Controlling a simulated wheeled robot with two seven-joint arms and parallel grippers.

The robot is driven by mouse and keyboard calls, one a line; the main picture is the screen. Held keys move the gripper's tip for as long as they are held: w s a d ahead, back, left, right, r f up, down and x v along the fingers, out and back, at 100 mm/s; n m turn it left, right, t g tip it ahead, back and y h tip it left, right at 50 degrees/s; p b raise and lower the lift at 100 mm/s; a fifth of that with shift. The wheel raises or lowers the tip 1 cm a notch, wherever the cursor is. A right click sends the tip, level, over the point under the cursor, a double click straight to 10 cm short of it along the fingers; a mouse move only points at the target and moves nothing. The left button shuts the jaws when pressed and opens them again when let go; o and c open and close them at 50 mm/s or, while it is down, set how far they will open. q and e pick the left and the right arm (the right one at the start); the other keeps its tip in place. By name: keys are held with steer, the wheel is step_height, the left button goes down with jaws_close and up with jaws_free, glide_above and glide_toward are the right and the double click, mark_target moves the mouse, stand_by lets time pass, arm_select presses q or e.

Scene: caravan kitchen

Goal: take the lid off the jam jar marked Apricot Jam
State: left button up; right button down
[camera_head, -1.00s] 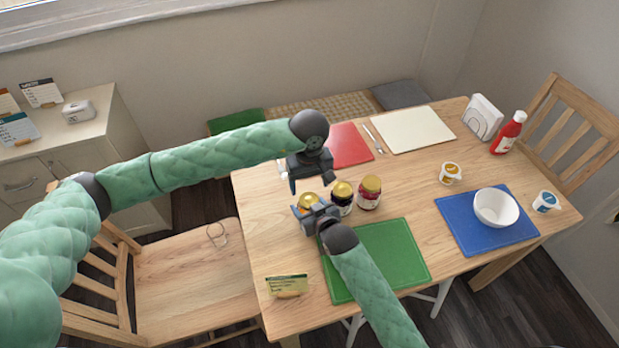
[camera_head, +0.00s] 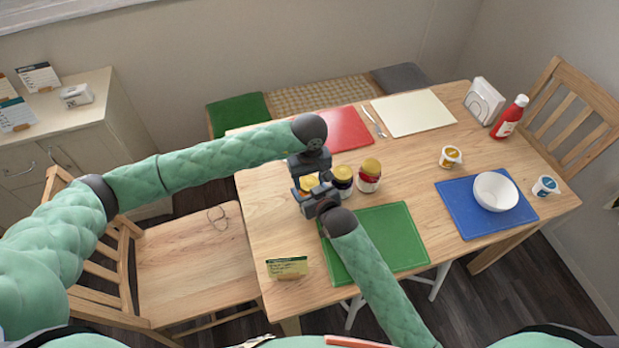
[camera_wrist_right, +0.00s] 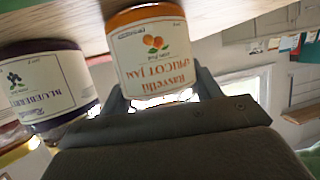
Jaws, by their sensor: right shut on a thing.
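The Apricot Jam jar (camera_wrist_right: 152,55), with orange contents and a white label, stands at the left of a short row of jars. Its yellow lid (camera_head: 309,184) shows between my grippers in the head view. My right gripper (camera_head: 316,202) is shut on the jar's body from the front; the right wrist view shows the jar between its fingers. My left gripper (camera_head: 309,178) points down over the jar, its fingers around the lid's level. I cannot tell whether they touch the lid.
A blueberry jar (camera_head: 343,184) and a red jam jar (camera_head: 369,178) stand close on the right. A green mat (camera_head: 385,245) lies in front, a red mat (camera_head: 347,130) behind. A small card (camera_head: 287,267) stands at the front left. The right side holds a blue mat (camera_head: 465,222) with a bowl (camera_head: 496,191).

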arm_select(q)
steer(key=c, duration=0.3)
steer(key=n, duration=0.6)
steer(key=shift+n, duration=0.4)
steer(key=o, duration=1)
steer(key=shift+o, duration=0.2)
steer(key=shift+r, duration=0.2)
